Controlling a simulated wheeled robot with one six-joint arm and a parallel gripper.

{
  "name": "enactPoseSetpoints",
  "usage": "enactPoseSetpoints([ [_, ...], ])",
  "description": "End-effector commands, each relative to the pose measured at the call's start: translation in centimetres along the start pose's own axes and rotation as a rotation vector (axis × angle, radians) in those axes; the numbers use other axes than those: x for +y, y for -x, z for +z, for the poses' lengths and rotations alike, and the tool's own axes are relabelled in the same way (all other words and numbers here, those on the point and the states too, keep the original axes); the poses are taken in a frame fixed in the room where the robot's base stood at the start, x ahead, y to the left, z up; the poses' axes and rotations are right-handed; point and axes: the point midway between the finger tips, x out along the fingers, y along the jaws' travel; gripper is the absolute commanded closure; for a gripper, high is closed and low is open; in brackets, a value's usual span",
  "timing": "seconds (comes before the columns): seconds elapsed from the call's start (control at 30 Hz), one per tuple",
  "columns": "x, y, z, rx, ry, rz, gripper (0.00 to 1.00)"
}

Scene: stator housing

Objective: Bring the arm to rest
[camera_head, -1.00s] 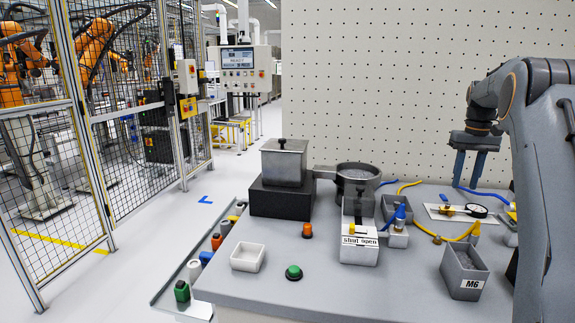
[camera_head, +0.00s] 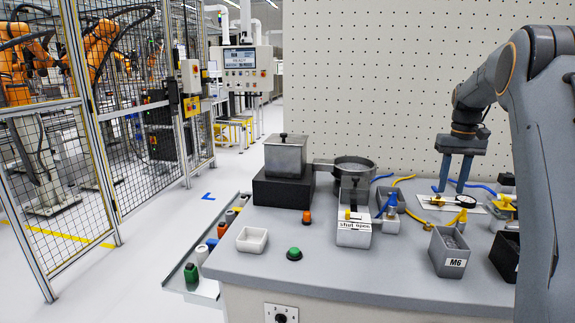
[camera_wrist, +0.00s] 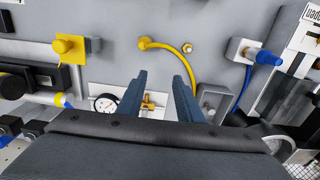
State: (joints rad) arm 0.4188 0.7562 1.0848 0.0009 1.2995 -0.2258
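My gripper (camera_head: 455,189) hangs at the right of the head view, fingers pointing down, over the back right of the grey bench (camera_head: 330,272). Its two dark fingers are apart. In the wrist view my gripper (camera_wrist: 161,75) is open, with nothing held between the fingers. A brass fitting (camera_wrist: 150,103) shows in the gap, on the plate below, beside a round dial gauge (camera_wrist: 105,103). The dial gauge also shows in the head view (camera_head: 467,201). My arm curves down from the upper right and hides part of the bench's right side.
A grey M6 bin (camera_head: 448,252) stands near the front right. A metal box (camera_head: 285,153) on a black block (camera_head: 283,189), a round pan (camera_head: 354,168) and a labelled shut/open unit (camera_head: 354,226) stand further left. A perforated panel (camera_head: 400,80) rises behind.

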Motion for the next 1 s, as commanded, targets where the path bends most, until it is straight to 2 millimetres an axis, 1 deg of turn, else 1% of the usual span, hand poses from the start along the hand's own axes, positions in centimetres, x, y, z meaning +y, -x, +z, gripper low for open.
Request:
enactPoseSetpoints([
  [0.03, -1.1, 0.0, 0.5, 0.0, 0.007, 0.0, 0.67],
  [0.17, -3.7, -0.5, 2.2, -0.002, 0.022, -0.001, 0.67],
  [0.23, -5.5, -0.8, 3.6, -0.002, 0.033, -0.002, 0.67],
  [0.27, -6.4, -1.0, 4.2, -0.001, 0.037, -0.001, 0.67],
  [0.3, -7.7, -1.3, 5.4, -0.001, 0.045, -0.002, 0.67],
  [0.37, -9.7, -1.8, 7.4, -0.001, 0.057, -0.002, 0.67],
  [0.4, -11.0, -2.2, 8.9, -0.001, 0.065, -0.002, 0.67],
  [0.47, -12.9, -2.8, 11.3, 0.0, 0.078, -0.003, 0.67],
  [0.5, -14.1, -3.2, 13.0, 0.0, 0.086, -0.003, 0.67],
  [0.57, -15.7, -4.0, 15.7, 0.001, 0.097, -0.003, 0.67],
  [0.6, -16.7, -4.5, 17.6, 0.001, 0.106, -0.003, 0.67],
  [0.67, -18.1, -5.2, 20.6, 0.0, 0.117, -0.004, 0.67],
  [0.7, -18.9, -5.8, 22.6, 0.0, 0.125, -0.004, 0.67],
  [0.77, -20.0, -6.7, 25.8, 0.002, 0.137, -0.004, 0.67],
  [0.8, -20.7, -7.2, 28.0, 0.002, 0.144, -0.004, 0.67],
  [0.87, -21.4, -8.1, 31.1, 0.001, 0.156, -0.004, 0.67],
  [0.9, -21.7, -8.7, 33.0, 0.001, 0.161, -0.004, 0.67],
  [1.0, -22.3, -9.8, 37.1, 0.001, 0.174, -0.004, 0.67],
])
